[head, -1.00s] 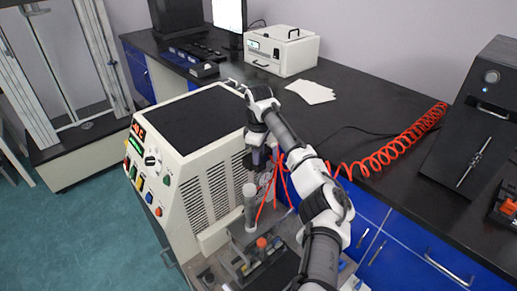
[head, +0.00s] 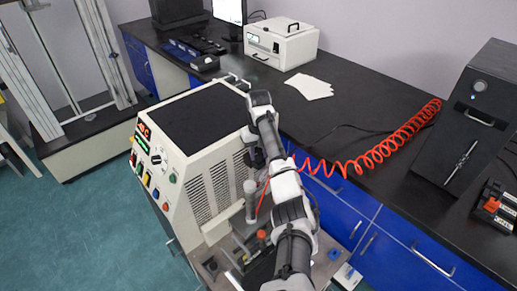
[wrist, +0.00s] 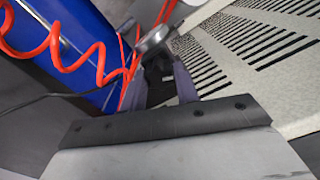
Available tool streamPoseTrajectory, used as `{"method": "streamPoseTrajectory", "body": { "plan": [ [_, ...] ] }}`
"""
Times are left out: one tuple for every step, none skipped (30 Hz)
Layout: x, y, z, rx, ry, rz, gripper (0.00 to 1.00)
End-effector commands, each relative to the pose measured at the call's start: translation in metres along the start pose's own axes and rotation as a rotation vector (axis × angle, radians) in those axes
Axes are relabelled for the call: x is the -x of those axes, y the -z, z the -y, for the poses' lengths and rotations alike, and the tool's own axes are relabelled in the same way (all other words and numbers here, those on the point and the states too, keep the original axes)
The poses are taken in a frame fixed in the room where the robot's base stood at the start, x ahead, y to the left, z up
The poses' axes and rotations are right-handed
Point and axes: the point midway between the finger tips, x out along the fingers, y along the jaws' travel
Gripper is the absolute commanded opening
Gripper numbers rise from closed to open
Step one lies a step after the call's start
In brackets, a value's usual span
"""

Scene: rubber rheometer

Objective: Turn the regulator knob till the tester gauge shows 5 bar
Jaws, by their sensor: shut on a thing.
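The cream tester (head: 195,160) stands beside the bench, with its red display and buttons on its left face. My gripper (wrist: 160,88) points down along the vented side panel, with its two fingers around a dark part that looks like the regulator knob (wrist: 156,75). A round grey piece (wrist: 156,40), perhaps the gauge's rim, sits just beyond the fingertips. No gauge dial or needle can be read in either view. In the head view my arm hides most of the regulator and the gripper.
A coiled red hose (head: 385,150) runs across the black bench (head: 350,105) to the regulator area; it shows close by at the left in the wrist view (wrist: 65,55). A grey upright cylinder (head: 250,198) and an orange-capped part (head: 262,235) stand near my arm.

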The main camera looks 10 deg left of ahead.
Motion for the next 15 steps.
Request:
{"method": "streamPoseTrajectory", "body": {
  "plan": [
    [0.0007, -0.0004, 0.0008, -0.026, 0.002, 0.002, 0.07],
    [0.0007, -0.0004, 0.0005, -0.041, 0.002, 0.002, 0.07],
    [0.0006, -0.0004, 0.0003, -0.061, 0.001, 0.002, 0.07],
    [0.0005, -0.0004, 0.0002, -0.074, 0.001, 0.002, 0.07],
    [0.0005, -0.0004, 0.0003, -0.085, 0.001, 0.002, 0.07],
    [0.0004, -0.0003, 0.0003, -0.101, 0.001, 0.002, 0.07],
    [0.0003, -0.0004, 0.0003, -0.110, 0.001, 0.002, 0.07],
    [0.0002, -0.0003, 0.0003, -0.117, 0.000, 0.002, 0.07],
    [0.0000, -0.0003, 0.0003, -0.127, 0.000, 0.002, 0.07],
    [0.0000, -0.0003, 0.0003, -0.134, 0.000, 0.002, 0.07],
    [0.0000, -0.0003, 0.0003, -0.139, 0.000, 0.002, 0.07],
    [-0.0001, -0.0003, 0.0002, -0.145, 0.000, 0.002, 0.07],
    [-0.0001, -0.0003, 0.0002, -0.148, 0.001, 0.002, 0.07],
    [-0.0001, -0.0003, 0.0002, -0.150, 0.001, 0.002, 0.07],
    [-0.0001, -0.0003, 0.0001, -0.153, 0.001, 0.002, 0.07]
  ]
}}
